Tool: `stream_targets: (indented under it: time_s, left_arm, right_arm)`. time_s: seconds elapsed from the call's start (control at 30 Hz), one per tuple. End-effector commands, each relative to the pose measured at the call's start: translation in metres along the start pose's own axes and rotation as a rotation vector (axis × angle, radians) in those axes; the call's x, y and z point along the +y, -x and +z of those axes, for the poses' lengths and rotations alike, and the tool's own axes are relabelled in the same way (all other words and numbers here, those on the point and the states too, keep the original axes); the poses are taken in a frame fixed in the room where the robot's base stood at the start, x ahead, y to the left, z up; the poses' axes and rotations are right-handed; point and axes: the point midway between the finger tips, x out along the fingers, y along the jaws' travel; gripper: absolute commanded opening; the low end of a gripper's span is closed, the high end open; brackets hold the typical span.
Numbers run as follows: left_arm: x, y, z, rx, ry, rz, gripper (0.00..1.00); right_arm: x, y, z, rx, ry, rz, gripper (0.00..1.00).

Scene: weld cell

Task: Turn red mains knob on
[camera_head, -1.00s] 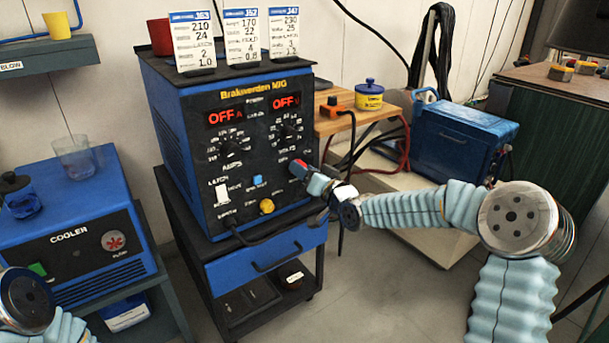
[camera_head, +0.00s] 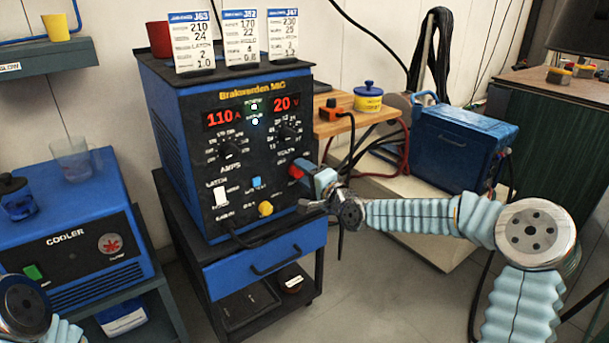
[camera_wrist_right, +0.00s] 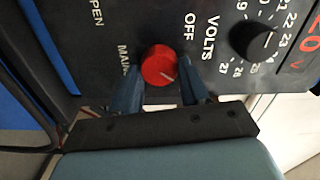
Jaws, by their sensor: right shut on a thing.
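The blue and black welding machine (camera_head: 180,110) stands on a cart, with its displays lit at 110 A and 20 V and small lights lit between them. The red mains knob (camera_head: 294,171) is at the lower right of its front panel. My right gripper (camera_head: 304,174) is shut on the knob. In the right wrist view the red knob (camera_wrist_right: 159,64) sits between the two fingers of the right gripper (camera_wrist_right: 161,76), with its pale pointer line toward the lower right. The OFF label is right of it; the MAINS label is partly hidden. My left gripper is outside the view.
A blue cooler (camera_head: 70,215) stands at the left. A yellow knob (camera_head: 265,209) and a white switch (camera_head: 220,196) are lower on the panel. Three cards (camera_head: 240,38) stand on top of the welder. A wooden shelf (camera_head: 350,122) and blue case (camera_head: 462,148) are at the right.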

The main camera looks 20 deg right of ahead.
Motion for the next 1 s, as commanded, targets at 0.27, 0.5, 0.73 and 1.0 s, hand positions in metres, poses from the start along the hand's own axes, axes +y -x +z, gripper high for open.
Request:
stream_targets:
  time_s: [0.27,0.5,0.73,1.0]
  left_arm:
    - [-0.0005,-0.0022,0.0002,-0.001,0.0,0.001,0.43]
    - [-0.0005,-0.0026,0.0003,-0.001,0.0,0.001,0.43]
    - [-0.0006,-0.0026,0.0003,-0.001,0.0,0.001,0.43]
    - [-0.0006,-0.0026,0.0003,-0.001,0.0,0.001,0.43]
  right_arm:
    - [0.0021,0.0002,-0.0011,0.002,-0.127,0.002,0.14]
    - [0.002,0.0002,-0.0011,0.002,-0.166,0.002,0.14]
    - [0.0019,0.0002,-0.0009,0.002,-0.171,0.002,0.14]
    - [0.0019,0.0001,-0.0008,0.002,-0.17,0.002,0.6]
